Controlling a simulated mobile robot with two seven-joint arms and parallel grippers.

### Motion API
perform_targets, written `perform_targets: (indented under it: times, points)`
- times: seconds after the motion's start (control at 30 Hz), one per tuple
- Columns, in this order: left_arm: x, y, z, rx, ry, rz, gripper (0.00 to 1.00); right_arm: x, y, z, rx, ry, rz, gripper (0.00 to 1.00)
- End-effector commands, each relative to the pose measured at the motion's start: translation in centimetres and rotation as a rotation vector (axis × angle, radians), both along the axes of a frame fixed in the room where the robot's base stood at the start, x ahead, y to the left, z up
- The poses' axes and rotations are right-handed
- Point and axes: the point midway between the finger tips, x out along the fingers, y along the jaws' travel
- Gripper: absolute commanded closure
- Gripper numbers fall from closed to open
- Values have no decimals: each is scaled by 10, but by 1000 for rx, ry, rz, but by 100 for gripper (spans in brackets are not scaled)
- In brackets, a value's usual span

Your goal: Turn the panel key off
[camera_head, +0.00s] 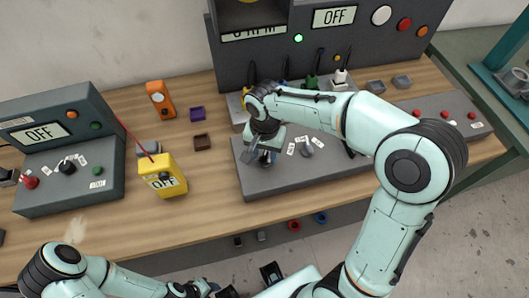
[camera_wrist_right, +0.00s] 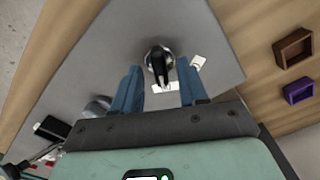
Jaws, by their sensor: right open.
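A dark round switch with an upright key-like lever (camera_wrist_right: 159,62) sits on the sloped grey panel (camera_head: 258,184). In the right wrist view, white labels (camera_wrist_right: 196,62) lie beside and below it. My right gripper (camera_head: 264,157) is over the left part of this panel. Its two blue fingers (camera_wrist_right: 158,90) are open, one to either side of the switch's near edge in the picture, with nothing seen between them but panel and label. Whether they touch it cannot be told. In the head view the gripper mostly hides the switch. My left gripper (camera_head: 195,288) is low at the bottom edge, its fingers unclear.
A second grey knob (camera_head: 306,149) with labels stands right of the gripper. A yellow meter (camera_head: 163,176), an orange device (camera_head: 160,100) and small purple (camera_head: 197,113) and brown (camera_head: 202,142) trays lie left. The large cabinet (camera_head: 355,48) rises behind, its display reading OFF.

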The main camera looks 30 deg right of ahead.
Motion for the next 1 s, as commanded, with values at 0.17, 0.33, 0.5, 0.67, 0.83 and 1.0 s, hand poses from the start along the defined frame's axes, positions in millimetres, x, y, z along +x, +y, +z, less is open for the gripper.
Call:
perform_targets:
  times: [0.17, 0.33, 0.5, 0.67, 0.83, 1.0]
  points:
    - [0, 0, 0, 0, 0, 0, 57, 0, 0, -4, 0, -1, 0, 57]
    - [0, 0, 0, 0, 0, 0, 57, 0, 0, -4, 0, -1, 0, 57]
    - [0, 0, 0, 0, 0, 0, 57, 0, 0, -4, 0, -1, 0, 100]
    - [0, 0, 0, 0, 0, 0, 57, 0, 0, -4, 0, -1, 2, 100]
    - [0, 0, 0, 0, 0, 0, 57, 0, 0, -4, 1, -1, 30, 100]
    - [1, 0, 1, 0, -1, 0, 57, 0, 0, -3, 0, -1, 107, 100]
